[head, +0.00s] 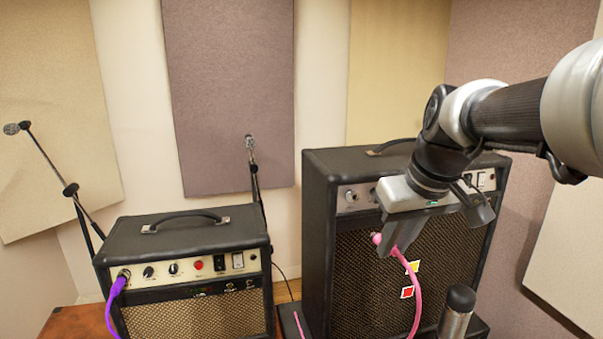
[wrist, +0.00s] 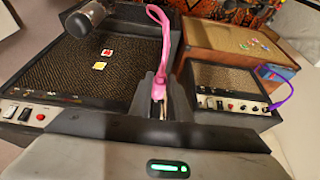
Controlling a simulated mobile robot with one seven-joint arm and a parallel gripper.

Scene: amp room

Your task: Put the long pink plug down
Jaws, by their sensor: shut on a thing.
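The long pink plug (head: 378,239) is held in my gripper (head: 390,240), in front of the grille of the large amp in the head view. Its pink cable (head: 418,290) hangs down from it in a curve. In the wrist view the pink plug and cable (wrist: 161,50) rise from between the fingers of my gripper (wrist: 160,88), which are shut on it. The plug appears to be held clear of the large amp's front.
The large black amp (head: 340,260) stands behind my gripper. A smaller amp (head: 190,247) with a purple plug (head: 118,285) in its panel stands to the left. Two microphones (head: 14,128) (head: 249,142) are on stands behind. A dark-topped metal cylinder (head: 459,305) stands in front at right.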

